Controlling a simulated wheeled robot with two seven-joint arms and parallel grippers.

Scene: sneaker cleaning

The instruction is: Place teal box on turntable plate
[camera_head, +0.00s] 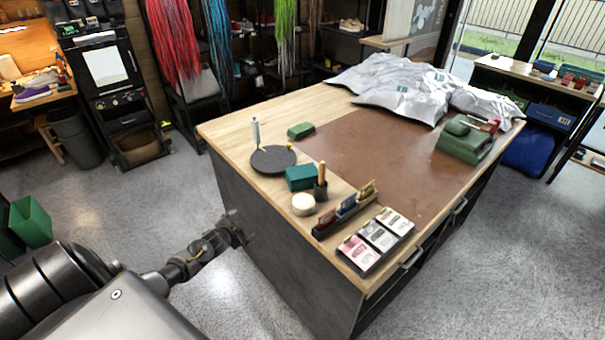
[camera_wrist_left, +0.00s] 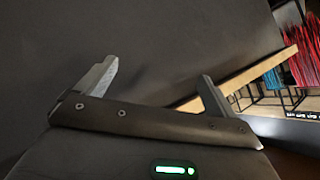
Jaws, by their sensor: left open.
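The teal box (camera_head: 300,178) sits on the wooden table in the head view. The turntable plate (camera_head: 273,160), a dark round disc, lies just behind and left of it. The two are close together, and the box is not on the plate. My left gripper (camera_head: 238,228) is low beside the table's dark left side panel, below the tabletop and apart from the box. In the left wrist view its two fingers (camera_wrist_left: 158,85) are spread with nothing between them. My right gripper is not in view.
A white-handled tool (camera_head: 256,132) stands at the plate's rear edge. A dark cup (camera_head: 320,190), a white round item (camera_head: 303,204) and a card rack (camera_head: 345,208) crowd the box's front. A green block (camera_head: 301,131) lies behind. The brown mat (camera_head: 390,160) has free room.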

